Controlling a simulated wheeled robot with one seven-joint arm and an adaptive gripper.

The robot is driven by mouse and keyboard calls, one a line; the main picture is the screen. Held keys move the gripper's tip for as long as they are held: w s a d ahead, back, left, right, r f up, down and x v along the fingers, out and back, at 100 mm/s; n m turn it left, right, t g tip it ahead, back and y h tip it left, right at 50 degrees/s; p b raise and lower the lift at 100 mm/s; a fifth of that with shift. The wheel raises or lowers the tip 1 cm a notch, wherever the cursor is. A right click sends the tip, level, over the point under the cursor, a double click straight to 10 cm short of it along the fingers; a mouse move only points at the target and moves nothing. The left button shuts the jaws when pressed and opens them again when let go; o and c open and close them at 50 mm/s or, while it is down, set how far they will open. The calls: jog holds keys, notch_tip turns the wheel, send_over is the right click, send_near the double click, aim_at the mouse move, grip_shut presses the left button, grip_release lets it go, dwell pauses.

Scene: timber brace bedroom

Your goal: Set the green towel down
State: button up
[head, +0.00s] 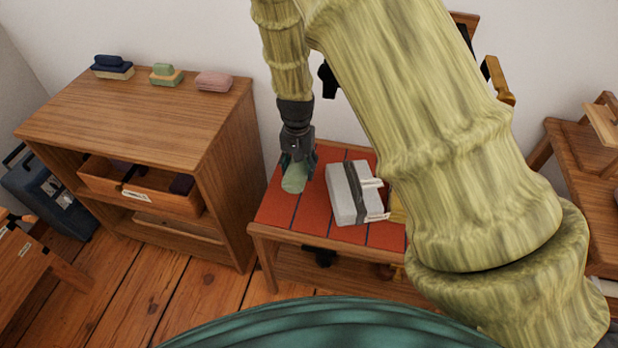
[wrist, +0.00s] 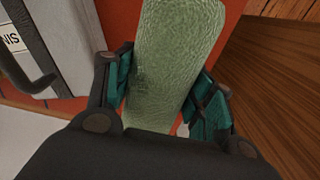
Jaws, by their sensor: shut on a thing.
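The green towel (head: 294,178) is a pale green roll at the left part of a low table with a red top (head: 288,212). My gripper (head: 297,163) comes down from above and is shut on the towel. In the wrist view the towel (wrist: 170,60) lies between the two teal finger pads of my gripper (wrist: 165,92), with the red surface behind it. I cannot tell whether the towel touches the tabletop. Part of the towel is hidden by the fingers.
A grey box with a dark strap (head: 342,195) stands right of the towel on the red top. A wooden cabinet (head: 150,108) with folded cloths, among them a green stack (head: 166,76) and a pink one (head: 214,82), stands left. The red top's front left is bare.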

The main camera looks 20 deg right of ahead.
jog(key=shift+f+b, duration=0.3)
jog(key=shift+f, duration=3.1)
jog(key=o, duration=1.1)
jog(key=shift+f, duration=0.15)
notch_tip(320, 180, up, 12)
jog(key=shift+r+p, duration=0.2)
jog(key=shift+p, duration=0.5)
